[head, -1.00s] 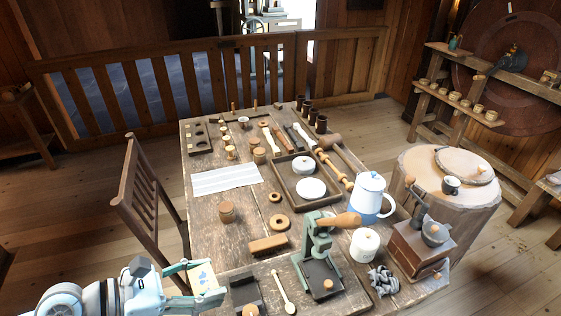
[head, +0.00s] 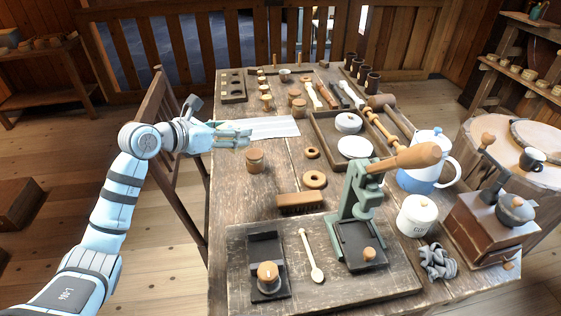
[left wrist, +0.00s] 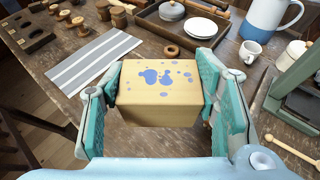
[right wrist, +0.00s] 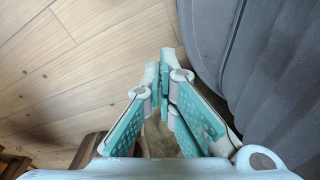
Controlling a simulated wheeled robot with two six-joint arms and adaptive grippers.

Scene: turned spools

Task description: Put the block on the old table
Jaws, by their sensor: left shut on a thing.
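The block (left wrist: 158,88) is pale yellow wood with blue spots on its top. My left gripper (left wrist: 162,95) is shut on it, with a teal finger pad on each side. In the head view my left gripper (head: 238,137) is over the left part of the old table (head: 228,205), near the striped cloth (head: 275,128); the block is hard to make out there. In the left wrist view the block appears above the table top. My right gripper (right wrist: 163,65) is shut and empty, pointing over the floor beside a dark grey surface; it is outside the head view.
A wooden pot (head: 254,161) stands close to my left gripper. Rings (head: 314,180), a brush (head: 300,202), a tray (head: 322,132) and a green press (head: 352,205) stand to the right. A chair (head: 172,150) is at the left edge. Bare wood shows at the table's left front.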

